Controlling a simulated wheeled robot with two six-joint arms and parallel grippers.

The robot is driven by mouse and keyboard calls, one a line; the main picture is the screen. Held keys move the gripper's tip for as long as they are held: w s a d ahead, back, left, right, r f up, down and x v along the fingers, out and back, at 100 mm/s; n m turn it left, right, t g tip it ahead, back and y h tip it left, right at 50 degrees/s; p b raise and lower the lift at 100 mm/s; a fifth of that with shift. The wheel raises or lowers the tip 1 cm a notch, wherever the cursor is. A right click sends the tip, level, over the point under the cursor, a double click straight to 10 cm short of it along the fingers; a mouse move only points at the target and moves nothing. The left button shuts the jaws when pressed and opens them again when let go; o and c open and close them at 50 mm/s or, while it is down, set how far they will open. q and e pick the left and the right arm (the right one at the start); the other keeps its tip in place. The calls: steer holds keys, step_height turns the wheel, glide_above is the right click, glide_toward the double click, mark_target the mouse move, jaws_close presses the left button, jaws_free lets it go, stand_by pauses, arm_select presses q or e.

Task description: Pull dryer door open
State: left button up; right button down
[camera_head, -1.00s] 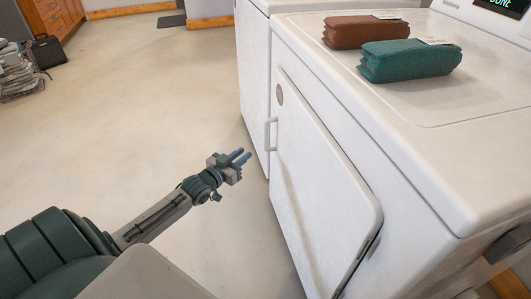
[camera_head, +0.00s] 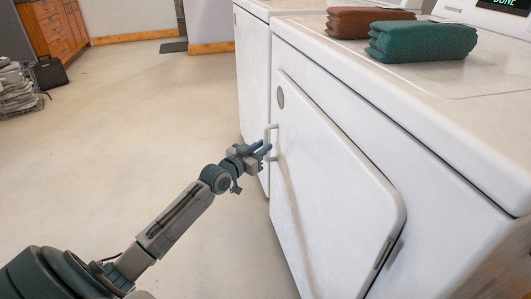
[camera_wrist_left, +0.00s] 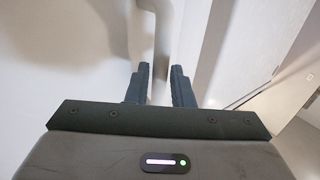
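The white dryer door (camera_head: 330,185) stands upright on the front of the dryer and looks closed or nearly so. Its pale vertical bar handle (camera_head: 268,135) is near the door's left edge. My left gripper (camera_head: 266,148) reaches up from the lower left, with its blue-grey fingertips at the lower part of the handle. In the left wrist view the two fingers (camera_wrist_left: 162,72) are apart, and the handle (camera_wrist_left: 164,35) runs down to the gap between them. I cannot tell whether either finger touches it. My right gripper is out of view.
A folded teal towel (camera_head: 424,42) and a brown one (camera_head: 368,22) lie on the dryer top (camera_head: 470,105). Another white appliance (camera_head: 252,80) stands against the dryer's left side. The concrete floor (camera_head: 140,130) in front is clear.

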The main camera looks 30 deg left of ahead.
arm_select(q)
steer(key=shift+w+d+b, duration=0.15)
steer(key=shift+w+b, duration=0.15)
steer(key=shift+w, duration=0.65)
jaws_close()
steer(key=shift+s, duration=0.1)
